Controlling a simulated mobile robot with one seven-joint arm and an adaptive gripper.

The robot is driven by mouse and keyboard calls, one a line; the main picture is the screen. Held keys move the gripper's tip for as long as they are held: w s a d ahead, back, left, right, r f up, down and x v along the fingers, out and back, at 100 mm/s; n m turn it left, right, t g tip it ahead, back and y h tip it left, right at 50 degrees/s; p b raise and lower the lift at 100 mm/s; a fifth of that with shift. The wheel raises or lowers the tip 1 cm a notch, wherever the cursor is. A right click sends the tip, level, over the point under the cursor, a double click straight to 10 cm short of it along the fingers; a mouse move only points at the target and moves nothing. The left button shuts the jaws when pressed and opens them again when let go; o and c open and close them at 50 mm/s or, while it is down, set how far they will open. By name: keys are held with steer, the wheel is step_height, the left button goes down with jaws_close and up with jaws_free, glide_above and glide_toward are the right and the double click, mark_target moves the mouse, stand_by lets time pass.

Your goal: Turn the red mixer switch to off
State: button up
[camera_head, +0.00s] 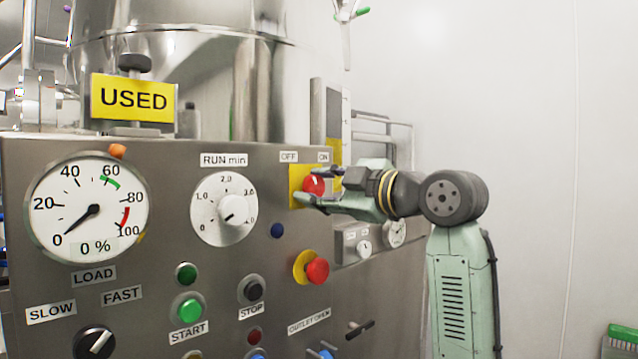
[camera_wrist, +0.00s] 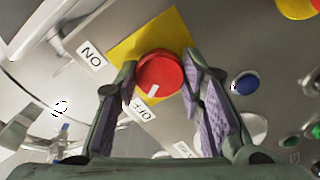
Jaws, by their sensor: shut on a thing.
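The red mixer switch (camera_head: 314,186) is a round red knob on a yellow plate (camera_head: 296,193), on the upper right of the steel control panel. The OFF label (camera_head: 289,157) is above it on the left and the ON label (camera_head: 324,157) above it on the right. My gripper (camera_head: 308,184) reaches in from the right and is shut on the knob. In the wrist view the knob (camera_wrist: 160,74) sits between the purple-padded fingers. Its short white mark lies on the side toward the OFF label (camera_wrist: 143,109), away from the ON label (camera_wrist: 91,55). The fingers partly hide the plate.
The RUN min dial (camera_head: 222,208) is left of the switch. A blue button (camera_head: 277,230) and a red stop button (camera_head: 317,270) on a yellow base are below. A load gauge (camera_head: 88,212) and several buttons fill the panel. Free room lies to the right.

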steer(key=shift+n, duration=1.6)
steer(key=o, duration=1.1)
steer(key=shift+o, duration=0.2)
steer(key=v, duration=1.2)
